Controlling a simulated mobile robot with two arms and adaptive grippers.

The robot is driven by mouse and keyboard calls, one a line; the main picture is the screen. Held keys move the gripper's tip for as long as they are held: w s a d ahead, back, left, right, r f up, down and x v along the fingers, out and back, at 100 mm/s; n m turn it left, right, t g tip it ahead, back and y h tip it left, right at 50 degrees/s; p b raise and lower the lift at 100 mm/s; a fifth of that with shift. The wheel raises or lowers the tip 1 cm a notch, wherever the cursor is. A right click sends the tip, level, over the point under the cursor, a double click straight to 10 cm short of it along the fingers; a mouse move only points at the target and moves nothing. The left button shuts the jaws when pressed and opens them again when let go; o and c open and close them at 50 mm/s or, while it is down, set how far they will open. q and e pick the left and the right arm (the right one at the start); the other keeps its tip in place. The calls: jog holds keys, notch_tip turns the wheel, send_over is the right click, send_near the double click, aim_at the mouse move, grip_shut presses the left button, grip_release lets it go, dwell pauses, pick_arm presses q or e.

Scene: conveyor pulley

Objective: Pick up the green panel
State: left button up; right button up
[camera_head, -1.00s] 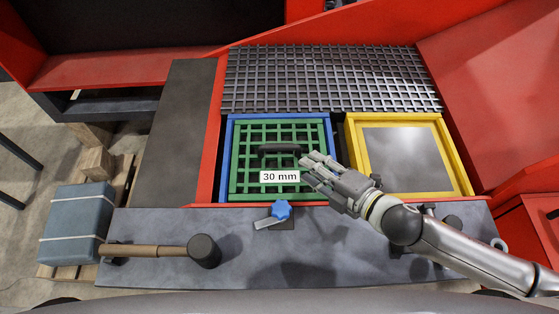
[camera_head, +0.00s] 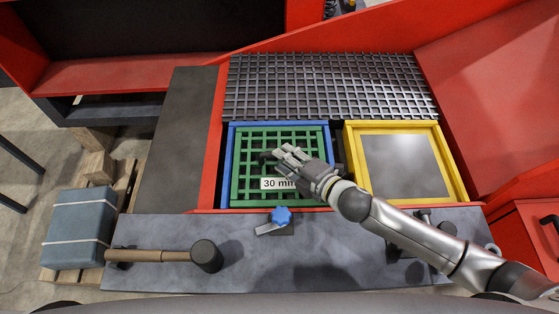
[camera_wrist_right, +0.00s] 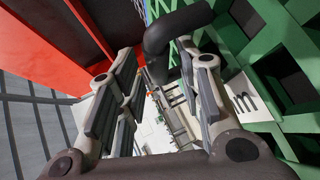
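The green panel (camera_head: 236,172) is a square grid with a dark handle and a "30 mm" label (camera_head: 273,184), and it sits inside a blue frame (camera_head: 225,180). My right gripper (camera_head: 284,151) is over the panel and covers part of the handle and label. In the right wrist view, the right gripper (camera_wrist_right: 165,75) has its fingers spread. The dark curved handle (camera_wrist_right: 178,32) shows near and between the fingertips, with no visible grip on it. The green grid (camera_wrist_right: 290,38) is at the right there. My left gripper is not in view.
A yellow frame (camera_head: 456,180) with a grey plate stands right of the panel. A dark mesh (camera_head: 320,85) lies behind. A blue knob (camera_head: 281,215) and a mallet (camera_head: 205,256) are on the front ledge. Red walls (camera_head: 490,100) rise at the right.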

jog(key=shift+w+a+f, duration=0.15)
jog(key=shift+w+a, duration=0.15)
jog(key=shift+w, duration=0.05)
grip_shut()
jog(key=shift+s+d, duration=0.1)
dwell(0.4)
